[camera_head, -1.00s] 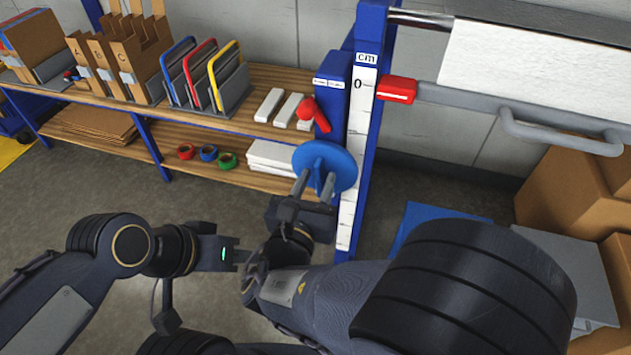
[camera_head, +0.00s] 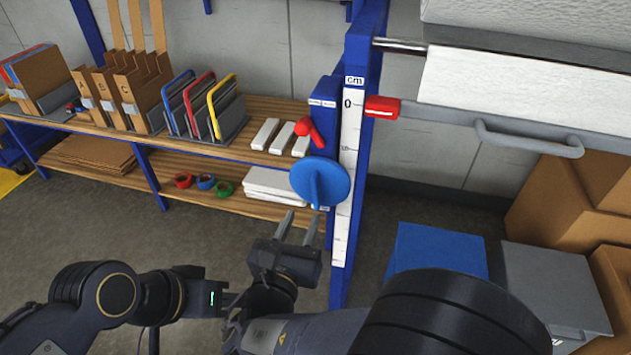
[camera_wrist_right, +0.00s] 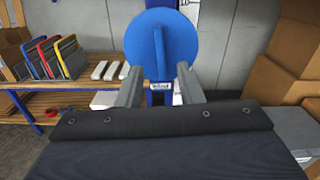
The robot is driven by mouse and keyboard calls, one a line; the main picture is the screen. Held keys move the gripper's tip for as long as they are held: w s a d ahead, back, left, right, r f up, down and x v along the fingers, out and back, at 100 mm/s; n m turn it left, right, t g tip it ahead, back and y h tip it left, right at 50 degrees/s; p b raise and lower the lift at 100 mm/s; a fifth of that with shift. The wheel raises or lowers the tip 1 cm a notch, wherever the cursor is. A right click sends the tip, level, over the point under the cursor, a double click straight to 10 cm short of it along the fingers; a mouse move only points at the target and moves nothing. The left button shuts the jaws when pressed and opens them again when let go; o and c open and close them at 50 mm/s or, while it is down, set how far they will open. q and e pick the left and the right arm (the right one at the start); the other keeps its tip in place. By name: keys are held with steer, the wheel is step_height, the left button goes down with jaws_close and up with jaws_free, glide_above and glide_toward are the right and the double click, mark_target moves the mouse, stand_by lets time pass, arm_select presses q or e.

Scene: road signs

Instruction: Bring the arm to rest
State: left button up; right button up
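My right gripper (camera_head: 302,215) is open, with a gap between its two grey fingers. It is just below and in front of the blue round knob (camera_head: 320,184) on the blue post, apart from it. In the right wrist view the knob (camera_wrist_right: 162,48) shows beyond the spread fingers (camera_wrist_right: 158,82), with nothing held. My right arm reaches in from the lower right. My left gripper (camera_head: 236,295) is low in the head view, pointing right beside my right wrist. Its fingertips are partly hidden, so its opening is unclear.
The blue post has a cm scale (camera_head: 348,140) and a red lever (camera_head: 311,134). A wooden shelf (camera_head: 250,152) with folders stands behind. A blue box (camera_head: 438,255), a grey box (camera_head: 553,285) and cartons (camera_head: 560,205) are at right. Open floor lies at left.

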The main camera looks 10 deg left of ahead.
steer(key=d+f+m+g+h, duration=0.25)
steer(key=d+m+g, duration=0.4)
steer(key=d, duration=0.65)
steer(key=d+f+m+g+h, duration=0.1)
steer(key=d+m+g+h, duration=0.25)
steer(key=d+m, duration=0.7)
steer(key=s+d+f+m+g+y, duration=0.2)
steer(key=s+d+m+g+y, duration=0.35)
steer(key=s+d+m, duration=0.35)
steer(key=s+r+m+t+y, duration=0.2)
steer(key=s+m+y, duration=0.3)
steer(key=m, duration=0.7)
steer(key=shift+s+r+t, duration=0.35)
steer(key=shift+s+t, duration=0.15)
steer(key=shift+t, duration=0.05)
